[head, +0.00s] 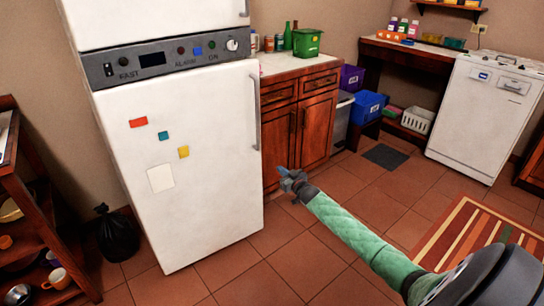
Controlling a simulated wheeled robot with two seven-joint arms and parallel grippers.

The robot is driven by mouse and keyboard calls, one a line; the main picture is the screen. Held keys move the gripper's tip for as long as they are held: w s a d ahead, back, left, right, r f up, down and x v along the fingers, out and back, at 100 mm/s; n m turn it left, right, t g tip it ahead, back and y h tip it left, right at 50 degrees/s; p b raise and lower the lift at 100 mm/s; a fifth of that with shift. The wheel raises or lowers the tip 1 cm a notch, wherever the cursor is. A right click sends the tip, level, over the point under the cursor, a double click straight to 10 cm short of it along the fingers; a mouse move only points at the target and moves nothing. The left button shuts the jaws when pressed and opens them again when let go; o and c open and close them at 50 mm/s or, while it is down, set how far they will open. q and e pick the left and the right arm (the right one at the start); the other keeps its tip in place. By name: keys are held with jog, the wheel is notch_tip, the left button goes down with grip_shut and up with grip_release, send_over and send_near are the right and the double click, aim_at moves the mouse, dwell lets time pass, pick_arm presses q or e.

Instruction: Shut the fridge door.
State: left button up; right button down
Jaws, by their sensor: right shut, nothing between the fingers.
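The white fridge stands at the left of the head view. Its lower door (205,175) carries colored magnets, a paper note and a vertical handle (256,112) on its right edge. This door looks shut or nearly shut; I see no clear gap, but a narrow one cannot be ruled out. The upper door (150,18) is cut off by the top of the picture. My right gripper (283,174) is shut and empty, just right of the lower door's right edge. I cannot tell whether it touches the door. My left gripper is not in view.
A wooden cabinet (315,130) stands right of the fridge. A dark wooden shelf (40,215) and a black bag (117,233) are at the left. A white dishwasher (485,115) and striped rug (470,235) are at the right. Tiled floor between is clear.

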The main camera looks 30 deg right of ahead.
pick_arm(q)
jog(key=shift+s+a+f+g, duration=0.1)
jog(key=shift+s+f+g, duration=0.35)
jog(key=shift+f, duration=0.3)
pick_arm(e)
jog(key=w+m, duration=0.1)
jog(key=w, duration=1.3)
jog(key=shift+d+f, duration=0.25)
jog(key=shift+f, duration=0.05)
pick_arm(q)
jog(key=shift+b, duration=0.35)
pick_arm(e)
jog(key=shift+w, duration=0.15)
